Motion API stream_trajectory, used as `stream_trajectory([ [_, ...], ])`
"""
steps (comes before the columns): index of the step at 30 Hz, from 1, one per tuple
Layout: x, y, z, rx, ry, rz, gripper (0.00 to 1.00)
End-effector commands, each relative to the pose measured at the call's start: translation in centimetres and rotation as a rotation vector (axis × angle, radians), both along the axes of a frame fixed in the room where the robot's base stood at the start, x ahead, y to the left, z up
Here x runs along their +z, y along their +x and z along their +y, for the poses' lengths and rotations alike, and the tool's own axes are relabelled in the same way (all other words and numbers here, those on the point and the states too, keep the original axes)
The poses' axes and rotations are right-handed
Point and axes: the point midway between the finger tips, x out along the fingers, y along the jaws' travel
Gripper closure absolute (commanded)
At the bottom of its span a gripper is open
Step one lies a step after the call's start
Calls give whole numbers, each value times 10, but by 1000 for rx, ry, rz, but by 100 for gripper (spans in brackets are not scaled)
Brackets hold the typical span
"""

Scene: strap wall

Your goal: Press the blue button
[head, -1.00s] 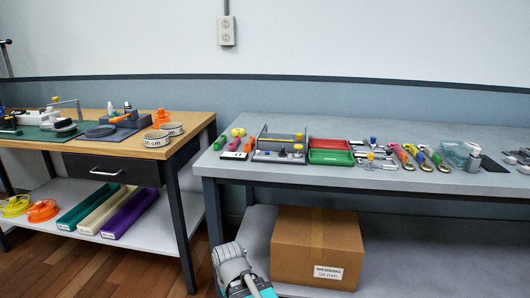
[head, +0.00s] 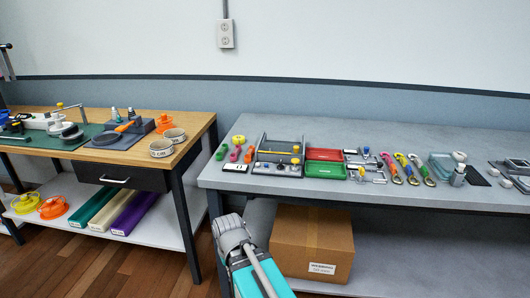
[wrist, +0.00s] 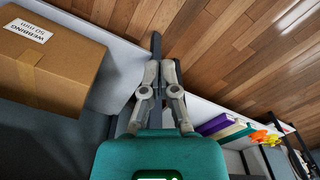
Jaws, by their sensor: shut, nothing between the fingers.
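A grey fixture (head: 278,168) with two upright side plates and a crossbar stands near the left end of the grey bench. Small knobs or buttons sit along its front, one of them apparently blue (head: 282,167); they are too small to tell apart surely. My gripper (head: 229,222) is in front of the bench, below its top and left of the cardboard box, well apart from the fixture. In the wrist view my gripper (wrist: 161,64) has its grey fingers close together, empty, pointing toward the floor and a dark table leg. The fixture is not in the wrist view.
The grey bench (head: 240,185) also holds red and green trays (head: 324,162) and several coloured hooks and buckles. A cardboard box (head: 312,243) stands on its lower shelf. A wooden workbench (head: 190,145) stands to the left, across a narrow gap.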

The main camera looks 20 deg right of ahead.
Motion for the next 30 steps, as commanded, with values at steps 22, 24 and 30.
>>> stream_trajectory([
  [22, 157, 17, -6, -5, 15, -32, 100],
  [24, 170, 20, -7, -5, 21, -38, 100],
  [30, 207, 36, -12, -13, 52, -62, 100],
])
